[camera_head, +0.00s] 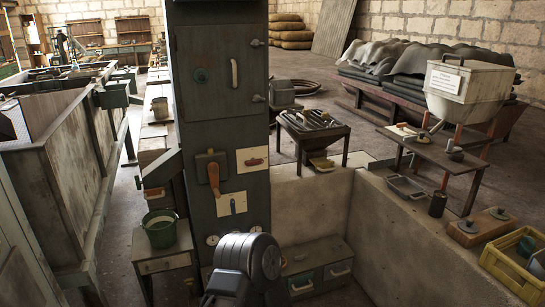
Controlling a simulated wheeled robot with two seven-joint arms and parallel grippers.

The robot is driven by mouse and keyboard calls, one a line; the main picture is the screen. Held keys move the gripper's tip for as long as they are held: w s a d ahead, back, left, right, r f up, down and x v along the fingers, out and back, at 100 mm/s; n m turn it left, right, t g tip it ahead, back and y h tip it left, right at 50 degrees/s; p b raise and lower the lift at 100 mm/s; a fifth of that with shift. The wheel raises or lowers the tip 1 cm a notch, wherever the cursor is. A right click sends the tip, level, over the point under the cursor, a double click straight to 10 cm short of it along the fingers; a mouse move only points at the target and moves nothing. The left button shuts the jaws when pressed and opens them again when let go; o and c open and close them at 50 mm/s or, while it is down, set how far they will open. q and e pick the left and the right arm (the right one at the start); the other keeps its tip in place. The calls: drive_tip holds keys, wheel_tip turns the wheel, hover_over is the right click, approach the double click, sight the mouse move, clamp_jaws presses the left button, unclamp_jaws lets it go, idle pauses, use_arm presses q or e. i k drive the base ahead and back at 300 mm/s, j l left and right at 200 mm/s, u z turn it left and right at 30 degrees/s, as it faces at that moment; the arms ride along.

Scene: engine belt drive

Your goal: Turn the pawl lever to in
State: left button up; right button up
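A tall grey-green cabinet column (222,110) stands in the middle of the view. An orange-brown lever (214,178) hangs nearly straight down from a dark plate on the column's front. To its right, a cream plate (245,167) carries a small red handle-like piece (254,162) lying nearly level. Below, another pale plate carries a small blue upright piece (232,206). No readable label tells which is the pawl lever. Neither gripper shows; only a dark rounded part of my own arm rises at the bottom centre, below the plates.
A green bucket (160,231) stands on a small cabinet left of the column. A low concrete wall (312,213) runs to the right, with a drawer unit (317,268) before it. A yellow crate (515,262) is at lower right. Round gauges sit low on the column.

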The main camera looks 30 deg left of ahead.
sight(253, 161)
drive_tip(key=u, duration=1.3)
drive_tip(key=i+l, duration=0.05)
